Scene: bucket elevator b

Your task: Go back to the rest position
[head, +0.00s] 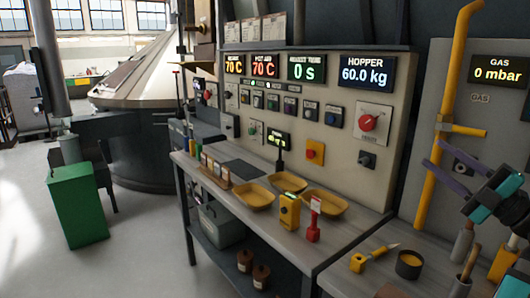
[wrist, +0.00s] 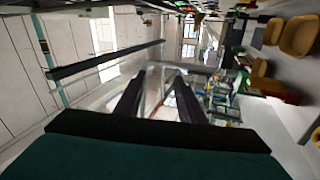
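My gripper (head: 430,156) is at the right of the head view, raised above the workbench in front of the yellow gas pipe (head: 443,120). Its two dark fingers stand apart with nothing between them. The wrist view shows the fingers of my gripper (wrist: 158,82) spread, with the room beyond. Neither finger appears to touch anything. The workbench (head: 345,232) is below and to the left of the gripper.
Yellow trays (head: 254,195), a yellow device (head: 289,210) and a red device (head: 315,220) stand on the bench. A dark cup (head: 409,264) is below the gripper. The control panel (head: 310,120) rises behind. A green bin (head: 78,205) stands left; open floor lies between.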

